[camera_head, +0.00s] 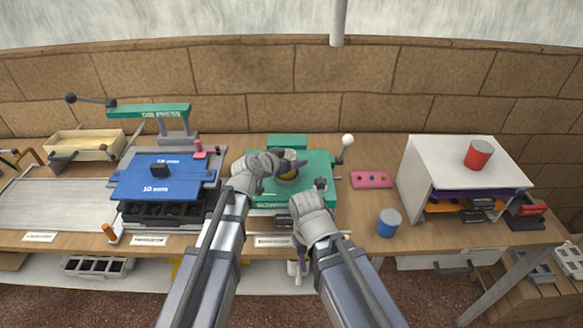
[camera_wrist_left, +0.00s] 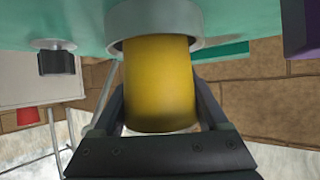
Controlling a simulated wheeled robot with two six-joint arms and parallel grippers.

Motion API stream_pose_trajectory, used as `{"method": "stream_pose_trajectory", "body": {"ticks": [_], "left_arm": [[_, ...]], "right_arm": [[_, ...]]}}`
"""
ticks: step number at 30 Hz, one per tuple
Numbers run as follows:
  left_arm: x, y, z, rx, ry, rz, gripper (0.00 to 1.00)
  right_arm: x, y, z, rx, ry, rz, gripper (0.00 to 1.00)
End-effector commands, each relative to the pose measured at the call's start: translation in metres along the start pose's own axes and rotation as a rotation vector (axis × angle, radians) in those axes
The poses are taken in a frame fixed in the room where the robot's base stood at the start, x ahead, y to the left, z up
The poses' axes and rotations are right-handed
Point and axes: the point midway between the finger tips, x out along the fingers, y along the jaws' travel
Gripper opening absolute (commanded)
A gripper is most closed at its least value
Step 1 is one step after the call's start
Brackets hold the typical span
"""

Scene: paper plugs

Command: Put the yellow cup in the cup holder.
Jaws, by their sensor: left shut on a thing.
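The yellow cup (camera_wrist_left: 160,85) is between the fingers of my left gripper (camera_wrist_left: 160,120), which is shut on it. In the head view the left gripper (camera_head: 287,164) is over the green machine, and only a little of the yellow cup (camera_head: 289,175) shows. The cup holder is a round grey ring (camera_wrist_left: 118,47) on the machine, also in the head view (camera_head: 287,185). The cup's lower end is at the ring's mouth; how deep it sits, I cannot tell. My right gripper (camera_head: 310,202) is at the machine's front right; its fingers are not clear.
A blue press (camera_head: 160,178) stands left. A pink plate (camera_head: 371,179), a blue cup (camera_head: 388,222) and a white box (camera_head: 450,165) with a red cup (camera_head: 478,154) are right.

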Motion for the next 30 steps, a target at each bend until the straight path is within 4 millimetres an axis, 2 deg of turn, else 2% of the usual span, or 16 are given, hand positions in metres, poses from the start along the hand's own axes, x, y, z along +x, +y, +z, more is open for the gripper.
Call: {"method": "stream_pose_trajectory", "body": {"ticks": [1,2,10,15,16,21,30], "left_arm": [[0.0058,0.0000,0.0106,0.000,0.000,0.000,0.22],[0.0065,0.0000,0.0120,0.000,0.000,0.000,0.22],[0.0054,0.0000,0.0099,0.000,0.000,0.000,0.22],[0.0080,0.0000,0.0147,0.000,0.000,0.000,0.22],[0.0072,0.0000,0.0131,0.000,0.000,0.000,0.80],[0.0070,0.0000,0.0128,0.000,0.000,0.000,0.99],[0.0056,0.0000,0.0103,0.000,0.000,0.000,1.00]], "right_arm": [[0.0121,-0.0011,-0.0007,0.000,0.000,0.000,0.50],[0.0136,-0.0013,-0.0008,0.000,0.000,0.000,0.50],[0.0113,-0.0011,-0.0007,0.000,0.000,0.000,0.50],[0.0166,-0.0016,-0.0010,0.000,0.000,0.000,0.50],[0.0148,-0.0014,-0.0009,0.000,0.000,0.000,0.50],[0.0145,-0.0014,-0.0009,0.000,0.000,0.000,0.50],[0.0116,-0.0011,-0.0007,0.000,0.000,0.000,0.50]]}}
